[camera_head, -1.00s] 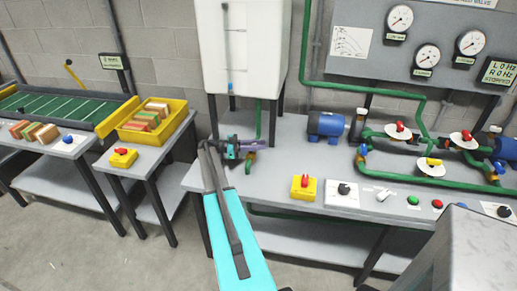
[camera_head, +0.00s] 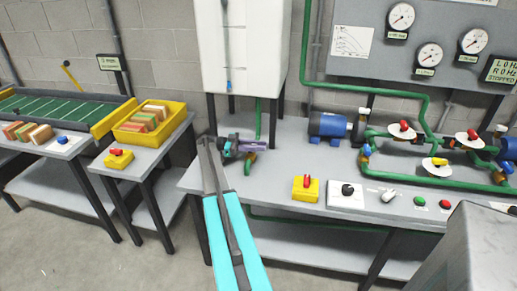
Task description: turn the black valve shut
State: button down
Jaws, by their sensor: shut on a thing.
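My gripper (camera_head: 256,148) is at the far end of my arm, low in front of the white tank, by the green pipe at the bench's left end. It is shut on the black valve there. The valve is small and mostly hidden by the gripper and wrist, so its handle angle cannot be told. A short green and yellow pipe end (camera_head: 250,163) shows just below the gripper.
The white tank (camera_head: 243,45) stands above the grey bench (camera_head: 275,178). A yellow box with a red switch (camera_head: 305,188) sits at the front edge. A yellow crate (camera_head: 180,112) stands at left.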

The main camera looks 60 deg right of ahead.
jog(key=shift+s, duration=0.1)
jog(key=c, duration=1.6)
grip_release()
jog(key=shift+o, duration=0.2)
jog(key=shift+w, duration=0.2)
